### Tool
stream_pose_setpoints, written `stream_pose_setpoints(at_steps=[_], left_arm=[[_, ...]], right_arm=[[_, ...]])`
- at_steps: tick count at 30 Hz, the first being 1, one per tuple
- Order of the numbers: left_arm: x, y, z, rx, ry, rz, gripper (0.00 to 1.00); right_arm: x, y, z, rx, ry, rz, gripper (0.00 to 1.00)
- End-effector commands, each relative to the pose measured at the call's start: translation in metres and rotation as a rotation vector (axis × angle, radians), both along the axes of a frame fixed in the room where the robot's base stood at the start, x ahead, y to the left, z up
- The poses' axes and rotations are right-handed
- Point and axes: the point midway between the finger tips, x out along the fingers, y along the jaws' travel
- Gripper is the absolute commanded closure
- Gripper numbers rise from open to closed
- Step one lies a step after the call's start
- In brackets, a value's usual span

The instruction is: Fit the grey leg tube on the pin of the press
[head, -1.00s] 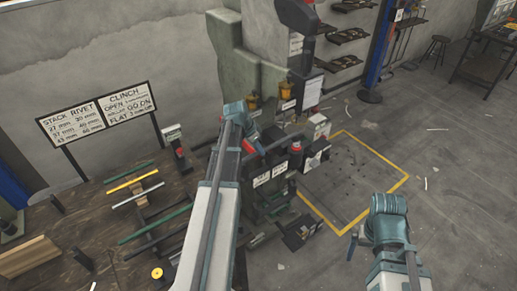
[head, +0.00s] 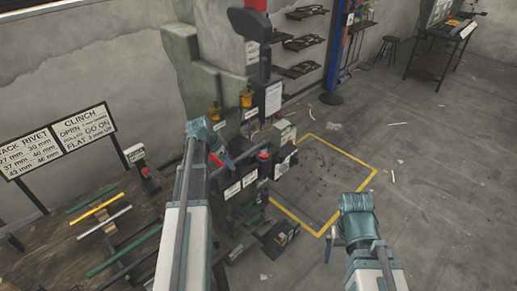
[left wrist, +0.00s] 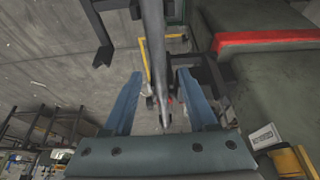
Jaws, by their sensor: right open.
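My left gripper (head: 222,140) is beside the press (head: 195,75) in the head view. In the left wrist view its two blue fingers (left wrist: 160,80) stand apart. A long grey tube-like bar (left wrist: 153,40) runs down between them, with gaps showing on both sides; its lower end is by the palm. I cannot tell whether this is the leg tube or part of the press. A light grey tube (head: 104,221) lies on the rack among coloured ones. My right gripper (head: 332,245) is open and empty above the floor. The pin is hidden or too small to make out.
Green and yellow tubes (head: 96,209) lie on the bench rack at the left. A sign board (head: 60,145) stands behind it. A stool and table stand far back right.

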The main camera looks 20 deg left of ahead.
Motion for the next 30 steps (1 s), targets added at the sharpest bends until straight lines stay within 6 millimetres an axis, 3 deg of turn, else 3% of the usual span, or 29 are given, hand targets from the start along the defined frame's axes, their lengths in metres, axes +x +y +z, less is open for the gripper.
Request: stream_pose_setpoints(at_steps=[8,14,30], left_arm=[[-0.001,0.0,0.002,0.0,0.0,0.0,0.42],[-0.005,0.002,0.015,0.0,0.0,0.0,0.42],[-0.033,0.013,0.091,-0.001,0.0,0.001,0.42]], right_arm=[[0.0,0.0,0.002,0.0,0.0,-0.001,0.0],[0.0,0.0,0.015,0.0,0.0,-0.001,0.0],[0.0,0.0,0.091,0.001,0.0,-0.003,0.0]])
